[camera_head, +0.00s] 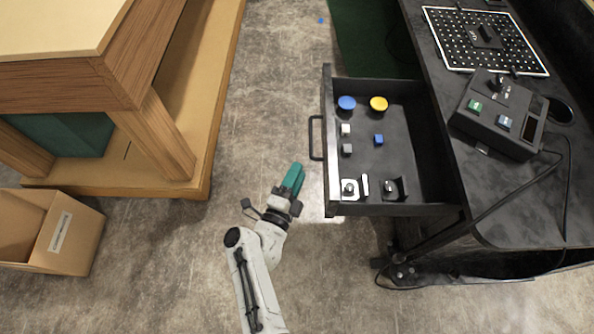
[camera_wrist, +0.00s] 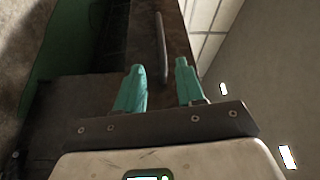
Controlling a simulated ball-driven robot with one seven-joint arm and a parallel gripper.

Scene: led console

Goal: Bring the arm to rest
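My gripper (camera_head: 292,178) hangs over the floor just left of the open drawer's front, below the drawer handle (camera_head: 317,138) in the head view. In the wrist view my gripper (camera_wrist: 162,88) shows two teal fingers standing apart with nothing between the tips. The dark drawer handle (camera_wrist: 161,48) lies beyond the fingertips there, apart from them as far as I can see. My arm reaches up from the bottom of the head view, bent at the wrist.
The open drawer (camera_head: 408,150) holds a blue disc (camera_head: 346,103), a yellow disc (camera_head: 378,103) and several small parts. A black desk (camera_head: 510,205) with a control box (camera_head: 498,115) stands right. A wooden table (camera_head: 150,60) and a cardboard box (camera_head: 75,238) stand left. Floor between is clear.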

